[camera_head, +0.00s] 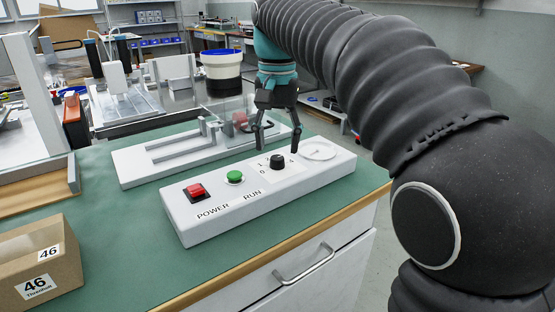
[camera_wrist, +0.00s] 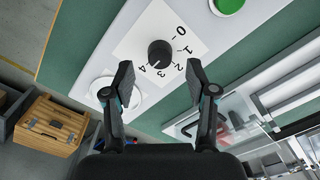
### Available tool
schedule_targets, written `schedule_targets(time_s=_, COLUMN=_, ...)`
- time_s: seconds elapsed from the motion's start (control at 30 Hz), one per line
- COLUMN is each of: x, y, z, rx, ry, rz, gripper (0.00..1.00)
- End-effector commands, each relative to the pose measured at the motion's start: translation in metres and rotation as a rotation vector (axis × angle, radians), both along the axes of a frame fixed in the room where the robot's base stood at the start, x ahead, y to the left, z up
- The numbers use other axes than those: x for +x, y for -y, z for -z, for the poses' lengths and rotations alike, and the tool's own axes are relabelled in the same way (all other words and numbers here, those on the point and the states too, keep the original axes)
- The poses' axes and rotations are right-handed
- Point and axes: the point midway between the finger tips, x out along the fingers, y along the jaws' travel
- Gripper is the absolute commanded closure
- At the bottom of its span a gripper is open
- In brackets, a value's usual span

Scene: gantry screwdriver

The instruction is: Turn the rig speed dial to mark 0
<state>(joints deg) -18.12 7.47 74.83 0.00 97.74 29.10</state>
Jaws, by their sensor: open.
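The speed dial (camera_head: 277,161) is a small black round knob on the white control box (camera_head: 190,229). In the wrist view the dial (camera_wrist: 161,54) sits on a white scale plate (camera_wrist: 137,45) numbered 0 to 4. A faint light mark on the knob seems to lie on the side of 3 and 4, but it is too small to read surely.
A red POWER switch (camera_head: 196,191) and a green RUN button (camera_head: 235,177) stand on the box left of the dial. A white round dish (camera_head: 318,150) is at its right. A clear guard (camera_head: 236,118) and rig stand behind. A cardboard bin (camera_head: 50,268) is front left.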

Motion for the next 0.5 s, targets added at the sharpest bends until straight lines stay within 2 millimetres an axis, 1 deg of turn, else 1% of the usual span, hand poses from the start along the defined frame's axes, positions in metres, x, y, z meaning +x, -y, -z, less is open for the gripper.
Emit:
schedule_targets(time_s=0.03, x=-0.001, y=0.000, z=0.010, rx=-0.001, ry=-0.001, rz=0.000, gripper=0.43)
schedule_targets(time_s=0.2, x=0.000, y=0.000, z=0.027, rx=0.000, ry=0.000, rz=0.000, gripper=0.43)
schedule_targets(time_s=0.33, x=0.000, y=0.000, z=0.032, rx=0.000, ry=0.001, rz=0.000, gripper=0.43)
schedule_targets(time_s=0.5, x=0.000, y=0.000, z=0.033, rx=0.001, ry=0.001, rz=0.000, gripper=0.43)
